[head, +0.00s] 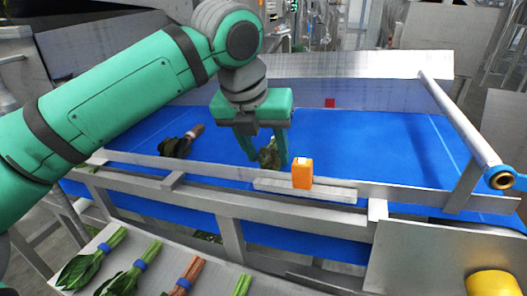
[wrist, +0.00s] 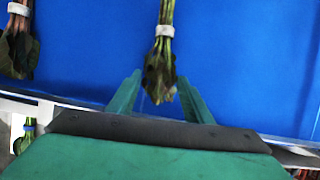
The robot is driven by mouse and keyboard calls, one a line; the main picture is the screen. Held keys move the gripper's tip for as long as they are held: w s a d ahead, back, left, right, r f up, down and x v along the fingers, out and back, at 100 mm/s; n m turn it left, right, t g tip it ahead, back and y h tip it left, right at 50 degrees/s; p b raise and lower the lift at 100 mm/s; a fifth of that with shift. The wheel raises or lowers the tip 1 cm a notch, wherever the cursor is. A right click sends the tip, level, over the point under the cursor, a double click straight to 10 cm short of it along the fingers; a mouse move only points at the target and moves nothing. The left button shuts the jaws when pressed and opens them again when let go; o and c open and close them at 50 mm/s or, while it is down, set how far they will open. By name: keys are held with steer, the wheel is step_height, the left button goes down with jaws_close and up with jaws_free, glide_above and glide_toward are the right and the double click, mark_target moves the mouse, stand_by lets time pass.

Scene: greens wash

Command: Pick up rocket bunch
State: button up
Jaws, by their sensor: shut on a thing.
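The rocket bunch (head: 269,156), a leafy green bunch, is at my gripper (head: 266,161) over the blue belt in the head view. In the wrist view the bunch (wrist: 160,72) has green stems, a white band and dark green leaves with brownish patches. Its leaf end lies between the two fingers of my gripper (wrist: 160,90), which are shut on it. The stems point away from my gripper. I cannot tell whether the bunch is clear of the belt.
A darker bunch with reddish stems (head: 180,142) lies on the blue belt (head: 370,150) to the left. An orange box (head: 302,173) stands on the metal front rail. Several blue-banded bunches lie on a pale surface (head: 215,268) in front. The belt's right part is clear.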

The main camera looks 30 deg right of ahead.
steer(key=o, duration=1.2)
steer(key=shift+d, duration=0.1)
steer(key=shift+c, duration=0.2)
steer(key=shift+r, duration=0.1)
steer(key=v, duration=1)
steer(key=shift+r, duration=0.2)
